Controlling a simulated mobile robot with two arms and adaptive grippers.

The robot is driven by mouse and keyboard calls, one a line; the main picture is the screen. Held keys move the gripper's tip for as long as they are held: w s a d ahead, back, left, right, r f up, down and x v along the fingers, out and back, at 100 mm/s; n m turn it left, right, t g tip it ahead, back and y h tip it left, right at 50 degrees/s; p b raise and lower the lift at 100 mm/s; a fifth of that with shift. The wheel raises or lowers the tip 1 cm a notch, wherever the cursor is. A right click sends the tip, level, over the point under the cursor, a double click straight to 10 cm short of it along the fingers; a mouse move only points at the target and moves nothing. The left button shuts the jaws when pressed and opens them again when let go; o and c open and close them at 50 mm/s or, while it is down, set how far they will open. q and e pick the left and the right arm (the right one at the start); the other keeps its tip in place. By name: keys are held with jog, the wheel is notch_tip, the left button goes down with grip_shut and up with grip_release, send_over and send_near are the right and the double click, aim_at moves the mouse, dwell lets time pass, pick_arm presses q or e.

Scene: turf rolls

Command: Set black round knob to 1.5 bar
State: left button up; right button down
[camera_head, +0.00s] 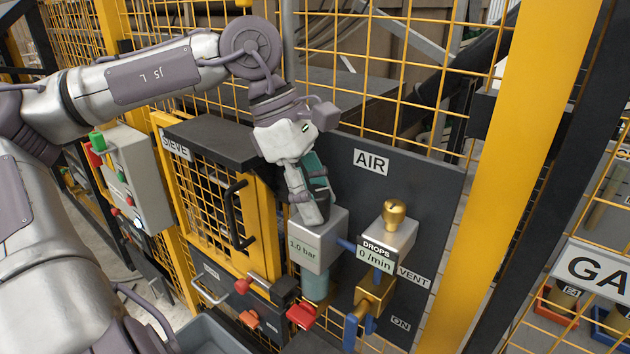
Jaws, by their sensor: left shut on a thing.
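My left gripper (311,208) comes down from above onto the top of the grey regulator block (327,240) on the dark AIR panel (425,185). Its fingers are shut on the black round knob there, which they hide almost wholly. The small display (303,250) on the block's front reads 1.0 bar. My right gripper is not in view.
Right of the regulator stands a second grey block with a brass knob (394,215) and a display (375,254) reading 0 /min. Below are a red lever (302,316) and a brass valve (373,294) with blue handle parts. A black door handle (235,215) is close on the left.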

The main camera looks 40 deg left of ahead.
pick_arm(q)
jog(key=shift+m+g+p, duration=0.6)
jog(key=shift+m+p, duration=0.45)
jog(key=shift+m, duration=0.55)
jog(key=o, duration=0.9)
jog(key=shift+r, duration=0.1)
jog(key=v, duration=1.1)
jog(key=shift+w+a+r, duration=0.1)
jog(key=shift+a+r, duration=0.15)
jog(key=shift+a, duration=0.05)
